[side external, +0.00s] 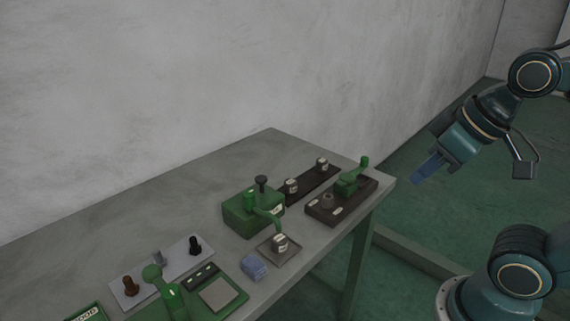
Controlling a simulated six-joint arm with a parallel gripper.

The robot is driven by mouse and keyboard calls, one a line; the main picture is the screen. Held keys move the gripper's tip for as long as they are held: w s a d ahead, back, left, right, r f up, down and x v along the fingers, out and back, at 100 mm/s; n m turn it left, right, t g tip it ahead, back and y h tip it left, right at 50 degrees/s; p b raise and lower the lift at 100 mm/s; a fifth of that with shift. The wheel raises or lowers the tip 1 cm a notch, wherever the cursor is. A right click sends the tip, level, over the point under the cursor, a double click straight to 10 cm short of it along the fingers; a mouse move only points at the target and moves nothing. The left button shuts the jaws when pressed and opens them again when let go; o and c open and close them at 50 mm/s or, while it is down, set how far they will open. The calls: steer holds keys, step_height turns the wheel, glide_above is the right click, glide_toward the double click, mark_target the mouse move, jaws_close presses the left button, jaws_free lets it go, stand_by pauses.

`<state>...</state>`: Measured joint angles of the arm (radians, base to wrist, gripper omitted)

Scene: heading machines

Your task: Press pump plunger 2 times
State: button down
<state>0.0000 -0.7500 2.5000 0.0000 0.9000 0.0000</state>
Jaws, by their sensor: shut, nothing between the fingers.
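The pump is a green box (246,212) near the middle of the table. A dark round-topped plunger (262,181) stands up from its top. A curved green spout on its front reaches toward a small jar (280,242) with a pale label, on a square tray (266,252). My gripper (417,178) is in the air beyond the table's right edge, pointing down and to the left. Its blue fingers are shut and empty, well apart from the plunger.
A dark board (322,212) with a green lever (352,180) is right of the pump. Behind it, a dark strip (312,186) carries two small jars. A blue block (254,267), a green scale-like device (222,296) and a knobbed panel (172,272) are at front left. The back left table is bare.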

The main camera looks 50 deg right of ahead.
stand_by(0.5)
steer(key=m+t+y, duration=0.1)
steer(key=m+t, duration=0.3)
steer(key=m, duration=0.4)
glide_above(264, 179)
steer(key=shift+f, duration=2.4)
steer(key=shift+s+f, duration=0.1)
steer(key=shift+f, duration=0.1)
steer(key=shift+f, duration=4.2)
